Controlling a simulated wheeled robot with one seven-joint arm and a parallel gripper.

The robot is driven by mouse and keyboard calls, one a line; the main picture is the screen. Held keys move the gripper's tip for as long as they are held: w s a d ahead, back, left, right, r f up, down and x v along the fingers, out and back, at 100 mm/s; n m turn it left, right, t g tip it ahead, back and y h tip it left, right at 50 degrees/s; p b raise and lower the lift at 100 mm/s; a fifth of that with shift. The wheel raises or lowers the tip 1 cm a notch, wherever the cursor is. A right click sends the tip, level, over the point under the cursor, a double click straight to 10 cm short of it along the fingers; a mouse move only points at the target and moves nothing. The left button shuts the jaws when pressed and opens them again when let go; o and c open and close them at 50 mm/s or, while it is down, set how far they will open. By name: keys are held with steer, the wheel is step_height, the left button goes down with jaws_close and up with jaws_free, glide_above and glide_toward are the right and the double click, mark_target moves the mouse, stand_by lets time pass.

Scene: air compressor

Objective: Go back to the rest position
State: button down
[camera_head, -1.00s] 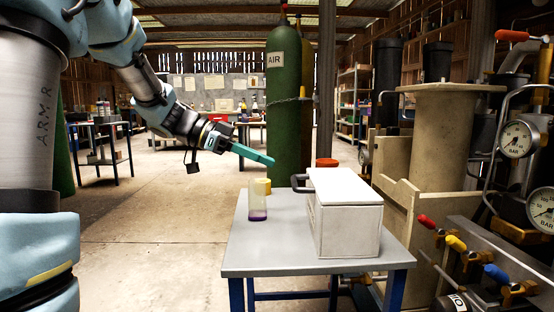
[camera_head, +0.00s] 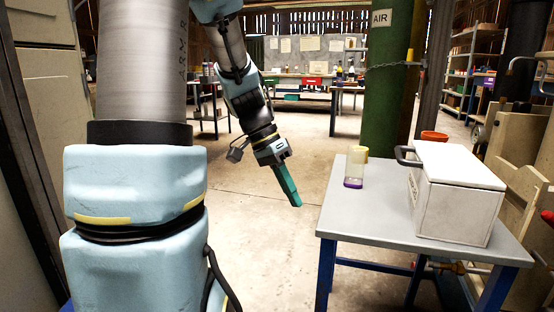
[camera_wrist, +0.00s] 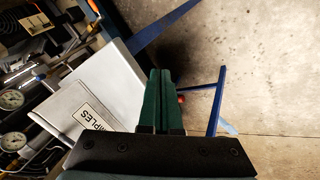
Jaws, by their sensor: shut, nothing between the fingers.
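My gripper (camera_head: 287,185) has green fingers that are shut with nothing between them. In the head view it hangs at the end of my arm, tilted down to the right, over open floor left of the grey table (camera_head: 380,222). In the wrist view the closed fingers (camera_wrist: 162,75) point up the picture, apart from anything else. On the table stand a clear container with a yellow lid and purple base (camera_head: 355,169) and a white box with a black handle (camera_head: 455,205). The box, with part of a "SAMPLES" label, also shows in the wrist view (camera_wrist: 75,112).
A tall green AIR cylinder (camera_head: 385,90) stands behind the table. An orange-red round object (camera_head: 434,136) is behind the box. Pressure gauges (camera_wrist: 12,100) are at the wrist view's left. Shelves stand at the back right. The concrete floor (camera_head: 285,250) left of the table is clear.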

steer(key=s+a+f+n+t+y, duration=0.45)
steer(key=a+f+n, duration=0.25)
steer(key=a+n, duration=0.3)
steer(key=w+d+p+v, duration=0.1)
steer(key=w+p+v, duration=0.2)
steer(key=p+v, duration=1.4)
steer(key=w+d+r+p+v, duration=0.1)
steer(key=w+p+v, duration=0.3)
steer(key=p+v, duration=1.4)
steer(key=shift+w+a+r+m+g, duration=0.25)
steer(key=shift+a+r+m+g, duration=0.05)
steer(key=shift+r+g, duration=0.05)
steer(key=shift+y, duration=0.25)
